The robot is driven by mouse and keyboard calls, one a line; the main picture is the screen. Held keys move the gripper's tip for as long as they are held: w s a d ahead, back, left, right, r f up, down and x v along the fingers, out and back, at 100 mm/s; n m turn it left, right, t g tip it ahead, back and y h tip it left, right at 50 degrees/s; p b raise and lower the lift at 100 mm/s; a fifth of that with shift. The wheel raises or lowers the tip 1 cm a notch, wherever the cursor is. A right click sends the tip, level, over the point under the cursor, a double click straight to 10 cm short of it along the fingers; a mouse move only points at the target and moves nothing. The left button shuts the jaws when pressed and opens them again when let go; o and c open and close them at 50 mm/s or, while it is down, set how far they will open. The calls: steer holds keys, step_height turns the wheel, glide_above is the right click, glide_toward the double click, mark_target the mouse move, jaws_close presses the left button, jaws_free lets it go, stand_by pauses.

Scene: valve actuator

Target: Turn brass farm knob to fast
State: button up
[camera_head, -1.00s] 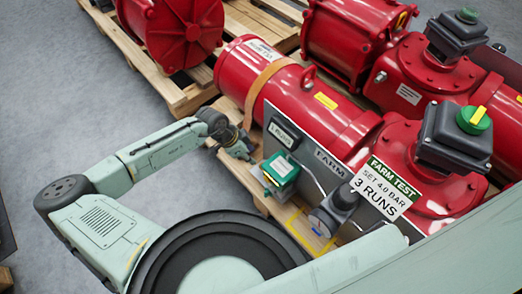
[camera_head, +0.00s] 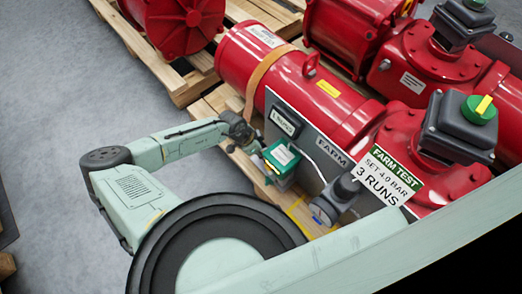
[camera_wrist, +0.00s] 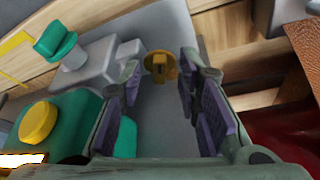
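The brass knob (camera_wrist: 159,67) shows in the wrist view, on a grey surface just beyond and between my fingertips. It looks round with a raised bar and a dark mark; no fast or slow marking is readable. My gripper (camera_wrist: 156,92) is open, its two purple-padded fingers apart with nothing between them. In the head view my gripper (camera_head: 254,143) is close to the grey FARM panel (camera_head: 318,136), beside the green box (camera_head: 283,158). The brass knob cannot be made out in the head view.
The green box with a yellow round button (camera_wrist: 38,121) is close on the left in the wrist view, with a grey fitting with a green cap (camera_wrist: 55,44) above it. A dark round gauge-like part (camera_head: 332,202) and the FARM TEST sign (camera_head: 388,178) are right of my arm.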

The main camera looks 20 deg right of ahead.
steer(key=shift+c, duration=0.6)
jaws_close()
steer(key=shift+r, duration=0.1)
steer(key=shift+r+n+p, duration=0.1)
steer(key=shift+n+p, duration=0.2)
steer(key=shift+p, duration=0.3)
steer(key=shift+s+f+n+t+p, duration=0.1)
steer(key=shift+f+n+t+p, duration=0.1)
steer(key=shift+n+t+p, duration=0.25)
